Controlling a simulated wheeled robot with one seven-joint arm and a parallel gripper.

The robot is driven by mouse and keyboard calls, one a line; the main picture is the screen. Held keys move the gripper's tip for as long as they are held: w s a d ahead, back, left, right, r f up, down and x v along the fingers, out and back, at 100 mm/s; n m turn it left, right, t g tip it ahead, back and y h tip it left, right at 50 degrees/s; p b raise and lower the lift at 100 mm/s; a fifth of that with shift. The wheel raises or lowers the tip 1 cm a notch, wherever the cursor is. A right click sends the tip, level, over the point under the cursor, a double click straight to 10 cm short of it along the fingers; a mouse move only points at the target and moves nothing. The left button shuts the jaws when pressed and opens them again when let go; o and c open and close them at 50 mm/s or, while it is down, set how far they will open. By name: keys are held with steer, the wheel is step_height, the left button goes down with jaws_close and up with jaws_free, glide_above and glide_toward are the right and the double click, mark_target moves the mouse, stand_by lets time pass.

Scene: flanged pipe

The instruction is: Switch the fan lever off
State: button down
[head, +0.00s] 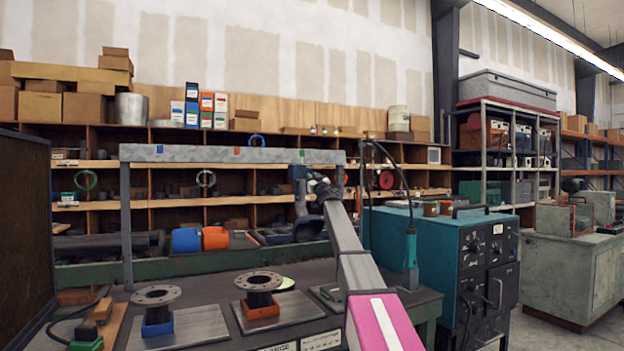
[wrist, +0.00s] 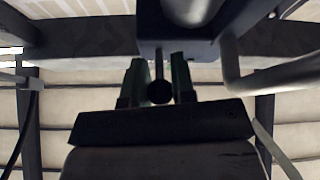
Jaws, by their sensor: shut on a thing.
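The fan lever (wrist: 160,92) shows in the wrist view as a dark round knob on a thin stem, between two green finger pads. My gripper (wrist: 159,90) is shut on it, one pad on each side. In the head view my gripper (head: 312,181) is small, up at the right end of the grey overhead bar, by a small dark box (head: 297,172). The lever cannot be told apart there, and its on or off position cannot be read.
The bench holds two round flanges, one on a blue block (head: 158,330) and one on an orange block (head: 262,311). The grey overhead bar (head: 220,154) spans the bench. A teal cabinet (head: 440,250) stands at right, with a hanging tool (head: 410,250) near my arm.

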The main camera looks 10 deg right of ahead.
stand_by(0.3)
steer(key=c, duration=1)
jaws_free()
steer(key=shift+o, duration=0.2)
steer(key=shift+f, duration=0.1)
steer(key=v, duration=1)
steer(key=shift+s+f, duration=0.25)
steer(key=shift+f, duration=0.05)
